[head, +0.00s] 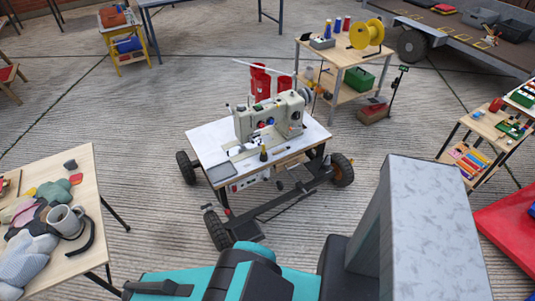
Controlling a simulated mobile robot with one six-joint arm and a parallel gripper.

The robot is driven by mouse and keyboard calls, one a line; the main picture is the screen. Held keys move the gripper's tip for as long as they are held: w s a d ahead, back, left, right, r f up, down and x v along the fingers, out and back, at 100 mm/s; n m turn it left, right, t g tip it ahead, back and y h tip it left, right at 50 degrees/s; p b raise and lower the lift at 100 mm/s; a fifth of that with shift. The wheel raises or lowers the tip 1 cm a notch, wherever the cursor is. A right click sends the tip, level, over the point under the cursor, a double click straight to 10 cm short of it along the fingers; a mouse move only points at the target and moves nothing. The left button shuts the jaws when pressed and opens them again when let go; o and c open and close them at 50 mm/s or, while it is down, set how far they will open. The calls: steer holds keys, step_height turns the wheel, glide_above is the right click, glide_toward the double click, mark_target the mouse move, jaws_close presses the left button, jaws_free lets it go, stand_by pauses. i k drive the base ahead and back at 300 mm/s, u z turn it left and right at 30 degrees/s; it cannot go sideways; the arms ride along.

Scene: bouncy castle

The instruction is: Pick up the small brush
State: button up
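I cannot make out the small brush for certain in the head view. A small dark upright item with a yellowish tip (263,152) stands on the white-topped wheeled cart (207,140), in front of the sewing machine (270,118). It is too small to tell what it is. Thin stick-like items (17,184) lie at the far left of the wooden table (82,165), also too small to identify. My teal and black arm shows at the bottom centre, but my gripper is not in view.
The left table holds a grey mug (64,220), a dark strap and cloths. A two-tier bench with a yellow reel (366,34) stands behind the cart. A small rack (470,160) and a red mat (505,228) are at right. Bare floor lies between the left table and cart.

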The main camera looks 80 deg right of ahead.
mark_target(286, 148)
steer(key=u, duration=0.9)
steer(key=k, duration=1.5)
steer(key=u, duration=0.35)
steer(key=k, duration=0.65)
steer(key=z, duration=1.5)
